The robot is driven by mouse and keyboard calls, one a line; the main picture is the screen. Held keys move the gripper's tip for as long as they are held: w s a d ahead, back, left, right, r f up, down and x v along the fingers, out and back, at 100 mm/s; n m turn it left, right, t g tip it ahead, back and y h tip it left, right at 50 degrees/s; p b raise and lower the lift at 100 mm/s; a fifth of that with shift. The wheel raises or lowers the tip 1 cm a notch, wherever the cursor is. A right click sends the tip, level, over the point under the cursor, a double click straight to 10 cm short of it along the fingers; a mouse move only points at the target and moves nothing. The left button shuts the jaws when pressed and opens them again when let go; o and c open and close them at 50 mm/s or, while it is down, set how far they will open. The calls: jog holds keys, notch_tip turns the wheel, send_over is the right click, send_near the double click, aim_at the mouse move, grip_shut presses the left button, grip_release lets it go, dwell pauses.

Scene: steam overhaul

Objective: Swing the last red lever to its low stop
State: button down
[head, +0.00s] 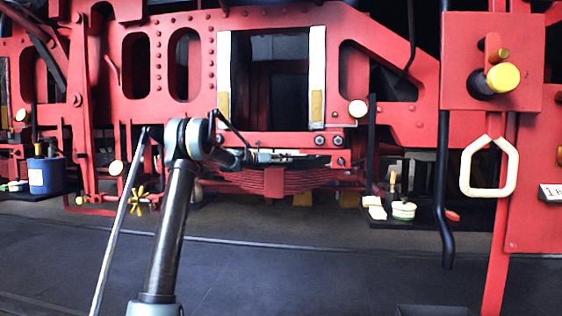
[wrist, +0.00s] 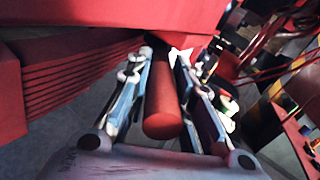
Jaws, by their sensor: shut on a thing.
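The red lever (wrist: 162,115) shows in the wrist view as a short round bar with its rounded end towards the camera. Its far end runs up to the red frame (wrist: 235,15). My gripper (wrist: 162,55) is shut on the lever, with one finger along each side of it. In the head view my gripper (head: 262,157) is small, low at the frame's central opening and just above the leaf spring (head: 270,181). I cannot make out the lever apart from the red frame there. Which stop the lever is near cannot be told.
The leaf spring (wrist: 75,75) lies close left of my gripper in the wrist view. A black pipe (head: 445,190) and cream handle (head: 489,168) stand at right. A blue can (head: 45,175) and white pot (head: 403,210) sit low beside the frame. The front floor (head: 320,275) is clear.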

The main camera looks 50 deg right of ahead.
jog(key=shift+w+r, duration=0.1)
jog(key=shift+w, duration=0.25)
jog(key=c, duration=1.4)
grip_release()
jog(key=shift+s, duration=0.1)
jog(key=v, duration=1.2)
jog(key=shift+a, duration=0.1)
